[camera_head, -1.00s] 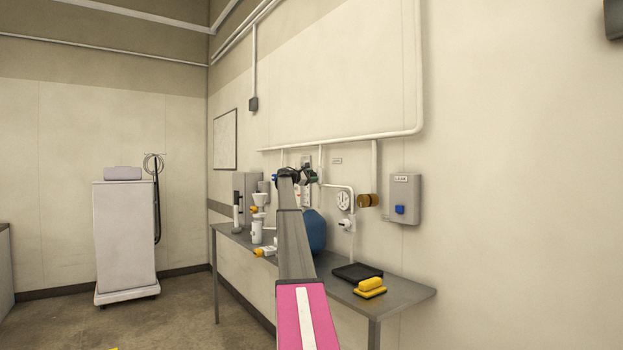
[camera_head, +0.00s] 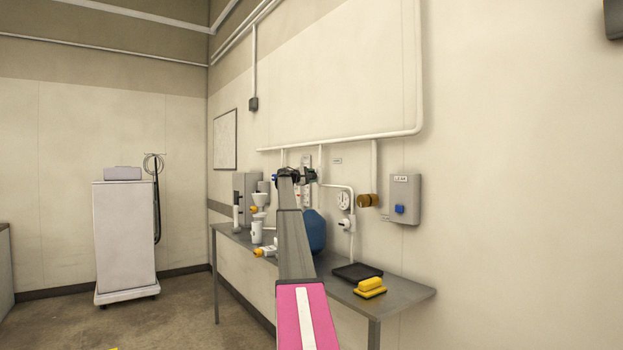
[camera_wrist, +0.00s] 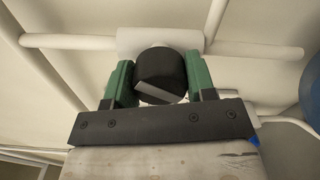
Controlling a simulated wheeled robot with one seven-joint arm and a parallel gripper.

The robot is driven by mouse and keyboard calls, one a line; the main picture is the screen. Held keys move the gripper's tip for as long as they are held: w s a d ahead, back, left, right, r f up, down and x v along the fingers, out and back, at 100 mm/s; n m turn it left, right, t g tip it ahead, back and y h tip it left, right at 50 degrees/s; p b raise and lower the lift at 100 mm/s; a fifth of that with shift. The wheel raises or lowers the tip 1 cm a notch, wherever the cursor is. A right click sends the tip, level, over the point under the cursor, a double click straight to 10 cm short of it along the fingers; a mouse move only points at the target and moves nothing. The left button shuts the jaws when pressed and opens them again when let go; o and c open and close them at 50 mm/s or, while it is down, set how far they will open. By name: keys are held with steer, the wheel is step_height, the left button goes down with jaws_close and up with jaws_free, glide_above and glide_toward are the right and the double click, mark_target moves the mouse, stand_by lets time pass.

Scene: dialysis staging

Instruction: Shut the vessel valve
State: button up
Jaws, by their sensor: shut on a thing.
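In the wrist view a round black knob (camera_wrist: 160,66) with a pale slanted bar on its face sits on a white fitting (camera_wrist: 130,40) in a white pipe. This appears to be the vessel valve. My gripper (camera_wrist: 161,80) has its green fingers on both sides of the knob, shut on it. In the head view my gripper (camera_head: 308,175) is at the wall pipes above the table, and the knob is hidden behind it or too small to tell. A blue rounded vessel (camera_head: 316,232) stands on the table below, partly covered by my arm.
The grey table (camera_head: 410,294) runs along the wall. It holds a black tray (camera_head: 357,271), a yellow block (camera_head: 370,287) and white containers (camera_head: 256,231).

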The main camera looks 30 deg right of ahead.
steer(key=m, duration=0.5)
steer(key=shift+m, duration=0.3)
steer(key=m, duration=0.5)
steer(key=shift+f+m, duration=0.1)
steer(key=shift+m, duration=0.5)
steer(key=o, duration=0.9)
steer(key=shift+a, duration=0.2)
steer(key=a, duration=0.7)
steer(key=s+a, duration=0.1)
steer(key=a, duration=0.2)
steer(key=shift+a, duration=0.25)
